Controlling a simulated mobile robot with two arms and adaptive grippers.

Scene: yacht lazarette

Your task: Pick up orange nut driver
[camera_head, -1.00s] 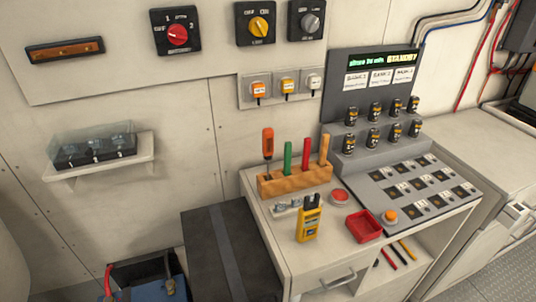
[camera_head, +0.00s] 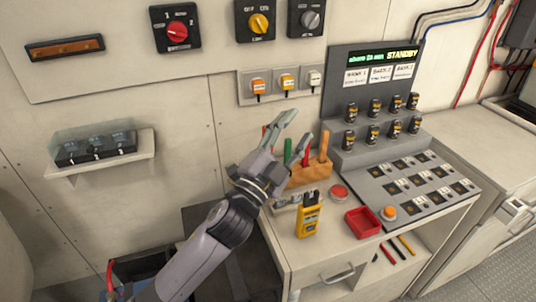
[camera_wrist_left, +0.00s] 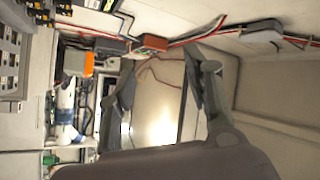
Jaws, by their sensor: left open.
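The orange nut driver (camera_head: 264,131) stands in the wooden tool block (camera_head: 311,174) on the bench. Green (camera_head: 287,150), red (camera_head: 306,155) and tan (camera_head: 323,147) handles stand in the block. My right gripper is not in view.
A yellow meter (camera_head: 309,219), a red button (camera_head: 339,192) and a red tray (camera_head: 363,223) sit in front of the block. A control panel (camera_head: 410,180) with several black knobs is to the right. Wall switches (camera_head: 287,85) are above.

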